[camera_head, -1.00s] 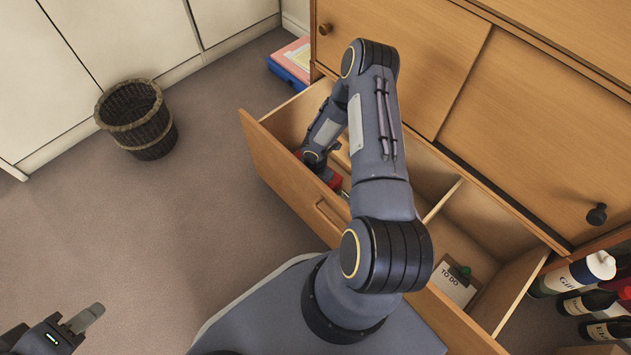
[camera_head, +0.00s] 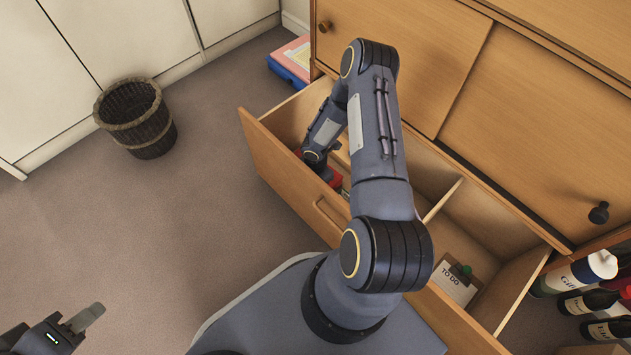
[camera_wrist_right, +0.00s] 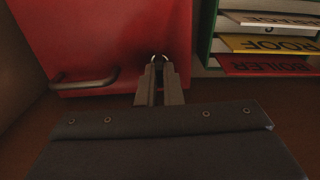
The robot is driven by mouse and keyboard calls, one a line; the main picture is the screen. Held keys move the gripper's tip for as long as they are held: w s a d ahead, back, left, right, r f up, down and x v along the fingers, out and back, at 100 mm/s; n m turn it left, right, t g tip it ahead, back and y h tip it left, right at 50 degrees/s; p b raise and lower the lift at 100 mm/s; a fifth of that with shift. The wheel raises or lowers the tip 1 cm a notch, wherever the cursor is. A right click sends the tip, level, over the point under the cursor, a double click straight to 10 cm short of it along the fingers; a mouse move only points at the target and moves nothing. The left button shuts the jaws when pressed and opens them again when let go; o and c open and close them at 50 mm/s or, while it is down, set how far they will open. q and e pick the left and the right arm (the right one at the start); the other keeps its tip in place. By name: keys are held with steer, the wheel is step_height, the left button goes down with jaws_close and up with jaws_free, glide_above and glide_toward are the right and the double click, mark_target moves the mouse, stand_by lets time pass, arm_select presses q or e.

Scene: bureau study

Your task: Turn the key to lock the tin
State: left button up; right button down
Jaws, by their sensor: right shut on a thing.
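The red tin (camera_wrist_right: 105,35) fills the upper left of the right wrist view, with a metal handle (camera_wrist_right: 85,82) on its side. A bit of the tin (camera_head: 336,180) shows in the head view inside the open drawer, mostly hidden by my right arm. My right gripper (camera_wrist_right: 159,70) is shut on the key (camera_wrist_right: 159,58), of which only a small ring-like metal part shows, at the tin's edge. The rest of the key and any lock are hidden. My left gripper (camera_head: 82,322) is at the lower left of the head view, away from the drawer; its jaw gap is unclear.
The open drawer (camera_head: 290,175) has dividers and holds a clipboard (camera_head: 455,283) marked TO DO. A green box (camera_wrist_right: 207,45) with labelled folders stands right of the tin. A wicker basket (camera_head: 137,118) stands on open floor.

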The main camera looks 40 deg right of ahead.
stand_by(0.4)
steer(key=shift+m+b, duration=0.45)
steer(key=shift+m, duration=0.05)
steer(key=shift+m+b, duration=0.45)
steer(key=shift+m, duration=0.85)
steer(key=shift+f+m+b, duration=0.1)
steer(key=shift+m+b, duration=0.4)
steer(key=shift+m, duration=1.4)
steer(key=shift+b, duration=0.3)
